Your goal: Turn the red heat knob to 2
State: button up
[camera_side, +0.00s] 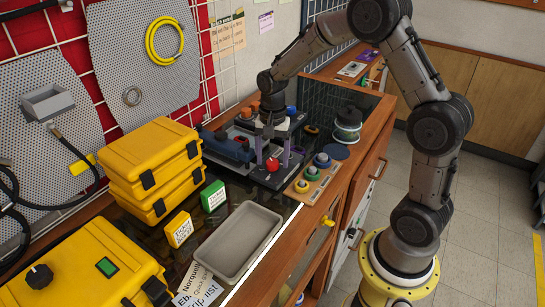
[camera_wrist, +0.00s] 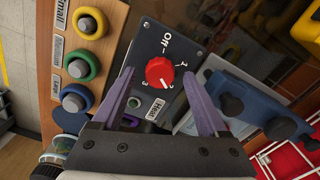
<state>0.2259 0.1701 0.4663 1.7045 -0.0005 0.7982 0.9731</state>
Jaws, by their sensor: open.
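The red heat knob (camera_wrist: 160,72) sits on a dark plate (camera_wrist: 148,48) marked Off and with numerals, with a Heat label below. Its white pointer line points down and slightly right in the wrist view; the small numeral there is hard to read. The knob also shows in the side view (camera_side: 272,164). My gripper (camera_wrist: 158,74) is open, with a purple finger on each side of the knob and a visible gap to it. In the side view my gripper (camera_side: 272,155) points down over the knob.
A blue part (camera_side: 226,147) lies close on the left. Yellow cases (camera_side: 155,165) and a grey tray (camera_side: 236,243) stand nearby. A spool (camera_side: 347,124) stands behind.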

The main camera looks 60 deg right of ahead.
jog(key=shift+r, duration=0.1)
notch_tip(320, 180, up, 14)
jog(key=shift+f, duration=0.2)
dwell(0.3)
notch_tip(320, 180, up, 6)
jog(key=t, duration=0.2)
send_over(272, 161)
jog(key=s+a, duration=0.3)
jog(key=s+a+r+n+t, duration=0.1)
jog(key=s+a+r+n, duration=0.2)
jog(key=s, duration=0.3)
jog(key=s+a+f+n+t, duration=0.1)
jog(key=s+f+n, duration=0.2)
jog(key=s+n, duration=0.2)
jog(key=s+a+f+n+t, duration=0.1)
jog(key=s+f+n, duration=0.2)
jog(key=s+n, duration=0.2)
jog(key=s, duration=0.3)
jog(key=shift+a+f+n+t, duration=0.25)
jog(key=shift+f+n+t, duration=0.05)
jog(key=shift+f+n, duration=0.1)
